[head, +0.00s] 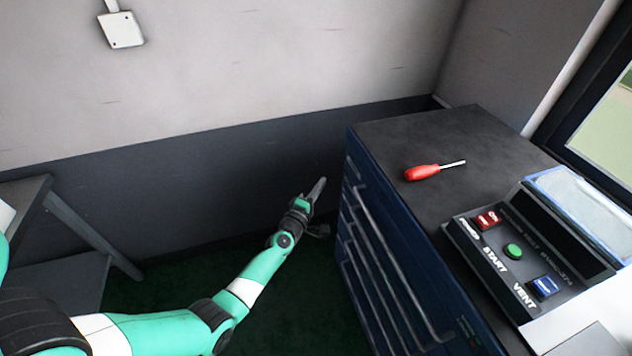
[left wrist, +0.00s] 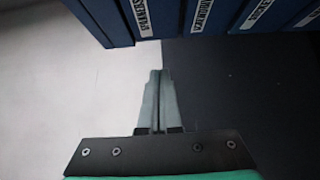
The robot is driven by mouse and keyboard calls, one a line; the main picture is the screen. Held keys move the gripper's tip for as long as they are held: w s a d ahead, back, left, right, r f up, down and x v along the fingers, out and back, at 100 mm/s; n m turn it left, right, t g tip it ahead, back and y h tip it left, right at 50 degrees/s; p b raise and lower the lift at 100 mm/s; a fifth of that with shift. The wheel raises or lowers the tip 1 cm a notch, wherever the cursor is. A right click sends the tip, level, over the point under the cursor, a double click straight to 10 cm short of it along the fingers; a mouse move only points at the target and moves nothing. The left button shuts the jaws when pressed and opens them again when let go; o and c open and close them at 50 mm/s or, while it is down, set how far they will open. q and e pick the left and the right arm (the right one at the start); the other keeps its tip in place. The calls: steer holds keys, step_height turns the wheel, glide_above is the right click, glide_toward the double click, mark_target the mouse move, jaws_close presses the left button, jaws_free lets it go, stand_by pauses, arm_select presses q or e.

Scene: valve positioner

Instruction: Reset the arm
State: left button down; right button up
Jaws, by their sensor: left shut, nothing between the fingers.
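My left arm, green with white and black bands, reaches in from the left of the head view. Its left gripper (head: 318,188) is to the left of the blue drawer cabinet, in front of the dark lower wall. In the left wrist view the two grey fingers of the left gripper (left wrist: 157,100) lie together, shut and empty. Blue drawer fronts with white labels show beyond the fingertips there. My right gripper is in neither view.
A blue drawer cabinet (head: 385,255) stands at the right. On its dark top lie a red-handled screwdriver (head: 422,172) and a control panel (head: 515,215) with red, green and blue buttons. A grey shelf (head: 55,262) stands at the left. Green floor between them is clear.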

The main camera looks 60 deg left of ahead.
arm_select(q)
steer(key=shift+v, duration=1.1)
steer(key=shift+a, duration=0.1)
